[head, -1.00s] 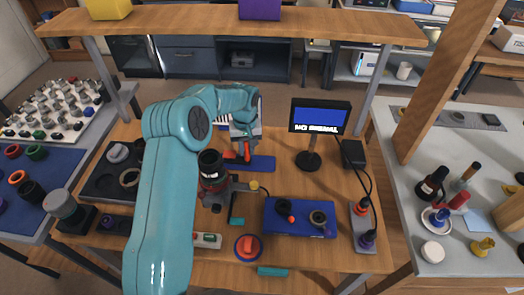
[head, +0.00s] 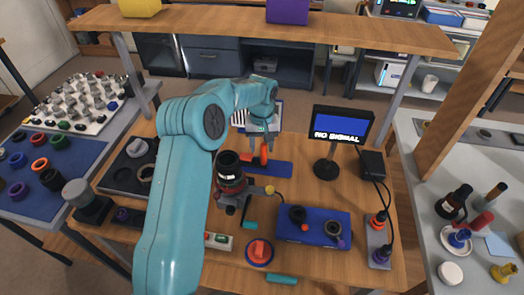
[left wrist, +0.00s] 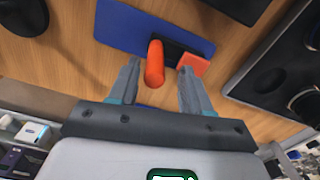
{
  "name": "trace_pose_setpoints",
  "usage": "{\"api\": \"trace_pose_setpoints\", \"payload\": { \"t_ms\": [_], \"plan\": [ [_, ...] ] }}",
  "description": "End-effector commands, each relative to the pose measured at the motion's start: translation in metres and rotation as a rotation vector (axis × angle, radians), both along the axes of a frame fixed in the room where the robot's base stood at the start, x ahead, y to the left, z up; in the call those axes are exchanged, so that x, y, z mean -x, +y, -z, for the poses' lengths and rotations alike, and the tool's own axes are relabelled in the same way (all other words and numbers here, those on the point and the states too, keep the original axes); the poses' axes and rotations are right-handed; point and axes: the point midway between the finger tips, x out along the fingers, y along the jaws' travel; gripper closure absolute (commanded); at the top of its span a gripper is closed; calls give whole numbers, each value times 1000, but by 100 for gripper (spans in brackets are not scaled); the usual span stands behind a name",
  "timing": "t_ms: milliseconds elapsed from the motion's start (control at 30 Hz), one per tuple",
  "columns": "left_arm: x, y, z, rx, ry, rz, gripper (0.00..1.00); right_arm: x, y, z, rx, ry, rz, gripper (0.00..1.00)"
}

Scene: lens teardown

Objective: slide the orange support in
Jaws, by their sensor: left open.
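My left gripper (head: 261,152) is open over the blue mat (head: 278,169) at the back of the table, pointing down. In the left wrist view its two fingers (left wrist: 160,68) stand on either side of an orange rounded bar (left wrist: 155,63), with a gap on both sides. A flat orange block (left wrist: 193,63) joined to a dark piece (left wrist: 171,51) lies just right of the bar, on the mat. I cannot tell which orange part is the support. In the head view the orange bar (head: 264,154) shows between the fingers. My right gripper is not in view.
A dark lens body in a stand (head: 230,172) stands close in front of the mat. A monitor (head: 341,124) is to the right. A blue tray (head: 314,228) with small parts and a blue dish (head: 260,260) with an orange piece are nearer. A shelf (head: 260,32) spans above.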

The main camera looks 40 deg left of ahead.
Motion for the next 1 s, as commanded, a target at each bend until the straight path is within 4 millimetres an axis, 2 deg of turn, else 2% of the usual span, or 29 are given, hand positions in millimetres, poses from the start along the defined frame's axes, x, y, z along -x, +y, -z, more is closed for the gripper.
{"api": "trace_pose_setpoints", "payload": {
  "t_ms": [200, 400, 567, 1000],
  "plan": [
    [-1, 1, -52, -2, -6, 1, 52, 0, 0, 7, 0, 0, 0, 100],
    [0, 1, -82, -1, -4, 0, 52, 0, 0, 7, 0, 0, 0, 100],
    [1, 1, -90, 0, -1, 0, 52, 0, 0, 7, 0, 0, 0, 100],
    [1, 1, -89, 1, -1, 1, 52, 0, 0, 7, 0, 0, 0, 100]
  ]
}}
